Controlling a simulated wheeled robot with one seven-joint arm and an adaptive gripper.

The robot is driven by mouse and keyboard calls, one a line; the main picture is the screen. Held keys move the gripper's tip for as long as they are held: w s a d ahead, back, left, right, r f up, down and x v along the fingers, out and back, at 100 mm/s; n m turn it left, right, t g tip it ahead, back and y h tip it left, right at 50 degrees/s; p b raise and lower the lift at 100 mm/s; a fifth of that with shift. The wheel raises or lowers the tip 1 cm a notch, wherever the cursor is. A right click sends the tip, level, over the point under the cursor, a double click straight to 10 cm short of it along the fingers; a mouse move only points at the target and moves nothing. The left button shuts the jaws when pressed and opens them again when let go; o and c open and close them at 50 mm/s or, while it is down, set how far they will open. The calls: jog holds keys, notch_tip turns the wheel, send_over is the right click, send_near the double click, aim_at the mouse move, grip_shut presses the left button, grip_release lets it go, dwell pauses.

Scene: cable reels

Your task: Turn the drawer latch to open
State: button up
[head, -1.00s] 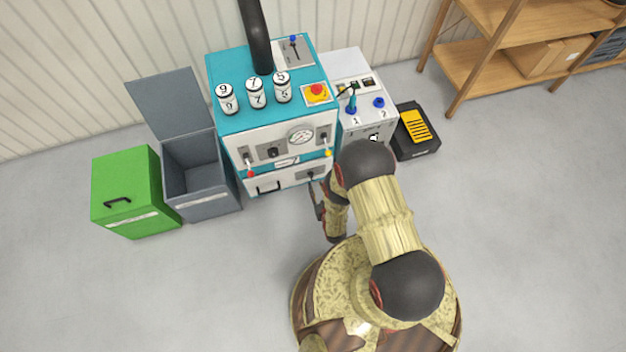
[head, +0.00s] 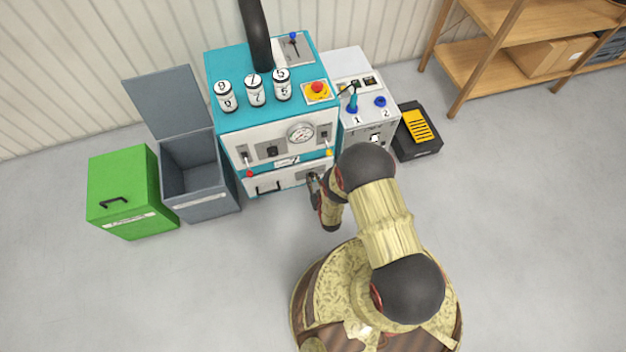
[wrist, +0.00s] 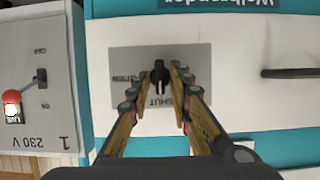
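The drawer latch (wrist: 159,75) is a small black knob on a grey plate (wrist: 120,60) in the wrist view. It stands upright in the picture, with the word SHUT below it and another label to its left. My gripper (wrist: 158,70) has its two fingertips apart, one on each side of the latch. I cannot tell whether they touch it. The white drawer front (head: 290,178) is shut at the bottom of the teal machine, with a black bar handle (head: 268,188). In the head view my gripper (head: 314,183) covers the latch.
A grey control box (head: 362,125) stands right of the machine (head: 235,118), with a black and yellow case (head: 420,130) beyond it. An open grey bin (head: 200,190) and a green box (head: 125,195) stand to the left. Floor in front is clear.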

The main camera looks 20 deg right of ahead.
grip_shut()
jog(key=shift+d+f+m+t+y, duration=0.2)
jog(key=shift+m+t+y, duration=0.3)
jog(key=shift+m+y, duration=1.2)
jog(key=shift+d+f+m+t+y, duration=0.15)
jog(key=shift+m+t+y, duration=0.45)
jog(key=shift+m, duration=2.15)
jog(key=shift+d+f+m+t+y, duration=0.2)
jog(key=shift+m+t+y, duration=0.2)
jog(key=shift+m+y, duration=1.35)
jog(key=shift+m+h, duration=0.6)
jog(key=shift+h, duration=0.05)
jog(key=shift+o, duration=1.5)
grip_release()
